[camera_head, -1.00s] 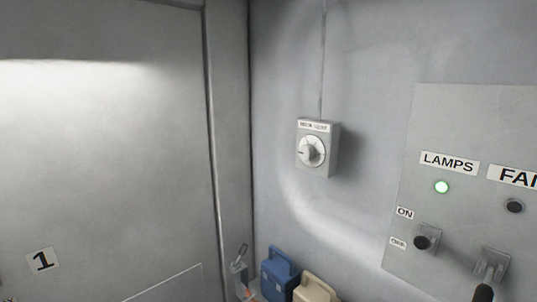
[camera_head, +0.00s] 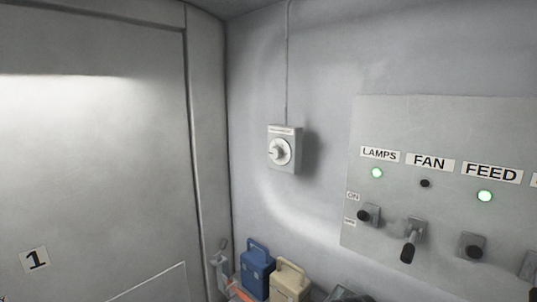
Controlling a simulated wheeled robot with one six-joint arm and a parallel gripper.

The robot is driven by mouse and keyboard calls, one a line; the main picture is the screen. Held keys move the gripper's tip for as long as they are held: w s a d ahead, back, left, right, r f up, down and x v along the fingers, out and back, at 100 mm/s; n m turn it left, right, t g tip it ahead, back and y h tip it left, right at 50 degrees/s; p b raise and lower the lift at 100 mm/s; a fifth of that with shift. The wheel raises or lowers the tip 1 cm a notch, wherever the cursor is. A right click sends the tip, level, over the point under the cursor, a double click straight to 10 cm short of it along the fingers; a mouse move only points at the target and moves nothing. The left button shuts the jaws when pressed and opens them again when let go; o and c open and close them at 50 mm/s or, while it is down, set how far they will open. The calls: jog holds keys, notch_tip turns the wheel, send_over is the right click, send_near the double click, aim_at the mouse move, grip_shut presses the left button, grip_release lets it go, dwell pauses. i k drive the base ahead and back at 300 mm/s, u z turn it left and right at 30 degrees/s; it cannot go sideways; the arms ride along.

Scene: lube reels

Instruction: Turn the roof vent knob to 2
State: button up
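A small label (camera_head: 281,131) sits above the knob, too small to read now. The knob's pointer seems to point left, but the numbers around it cannot be read. A cable runs up the wall from the box. My gripper is not in view.
A grey switch panel (camera_head: 350,222) on the right carries LAMPS, FAN and FEED switches; the LAMPS and FEED lights are green, FAN is dark. Blue (camera_head: 257,270) and cream (camera_head: 289,280) cans stand below. A grey door (camera_head: 95,160) marked 1 is left.

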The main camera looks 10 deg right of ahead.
aim_at(275, 153)
jog(key=z, duration=0.05)
jog(key=k, duration=0.4)
jog(key=u, duration=1)
jog(key=i, duration=1)
jog(key=z, duration=0.1)
